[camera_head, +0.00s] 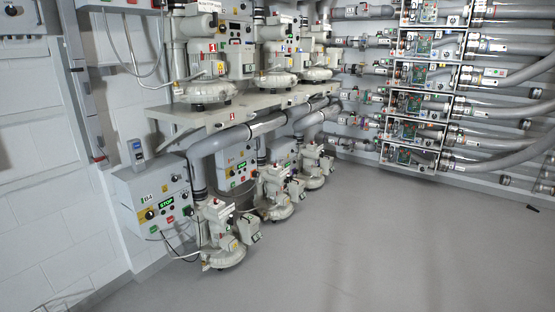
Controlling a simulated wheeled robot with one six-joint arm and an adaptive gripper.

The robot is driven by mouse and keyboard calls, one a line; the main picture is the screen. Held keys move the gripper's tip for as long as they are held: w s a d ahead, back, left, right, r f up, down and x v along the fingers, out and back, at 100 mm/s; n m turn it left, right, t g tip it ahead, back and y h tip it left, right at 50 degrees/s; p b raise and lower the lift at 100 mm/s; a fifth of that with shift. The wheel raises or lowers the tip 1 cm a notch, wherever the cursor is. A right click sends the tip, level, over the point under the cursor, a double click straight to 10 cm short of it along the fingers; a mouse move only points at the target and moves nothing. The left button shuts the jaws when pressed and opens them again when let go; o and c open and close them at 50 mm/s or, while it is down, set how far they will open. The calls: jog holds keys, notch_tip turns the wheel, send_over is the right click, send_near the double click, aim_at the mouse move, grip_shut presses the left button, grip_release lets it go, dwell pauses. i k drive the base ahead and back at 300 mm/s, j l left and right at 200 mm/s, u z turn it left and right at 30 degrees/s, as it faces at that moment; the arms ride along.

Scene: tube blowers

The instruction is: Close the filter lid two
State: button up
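My gripper is not in view. No lid marked as filter lid two can be made out. Three pale grey blowers stand on the floor, the nearest blower (222,240), the middle blower (275,195) and the far blower (316,167). Small grey boxes sit beside them, a near box (248,229) and a middle box (296,188). They are too small to tell whether they are filter housings or whether any lid is open. More blowers, such as the front upper blower (206,92), stand on a shelf (180,121) above.
Control boxes line the left wall, the nearest being the B4 box (143,195) with a STOP label. Thick grey pipes (225,140) run under the shelf. A pipe rack (412,130) fills the back right. The grey floor (400,240) is clear at centre and right.

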aim_at(307, 43)
jog(key=i+l+z, duration=0.45)
jog(key=i, duration=0.35)
jog(key=i+z, duration=0.4)
jog(key=i, duration=4.05)
jog(key=i+l+u, duration=0.1)
jog(key=i+u, duration=0.15)
jog(key=i, duration=0.3)
jog(key=i+l+u, duration=0.25)
jog(key=i, duration=0.3)
jog(key=i+l+u, duration=0.3)
jog(key=i, duration=0.2)
jog(key=i+l+u, duration=0.25)
jog(key=u, duration=0.25)
jog(key=i+l+u, duration=0.3)
jog(key=u, duration=0.2)
jog(key=i+l+u, duration=0.15)
jog(key=l+u, duration=0.3)
jog(key=i+l+u, duration=0.1)
jog(key=l+u, duration=0.65)
jog(key=l, duration=0.25)
jog(key=l+u, duration=0.2)
jog(key=l, duration=0.3)
jog(key=k+l+u, duration=0.1)
jog(key=l+u, duration=0.15)
jog(key=l, duration=0.25)
jog(key=k+l+u, duration=0.1)
jog(key=l+u, duration=0.15)
jog(key=l, duration=0.25)
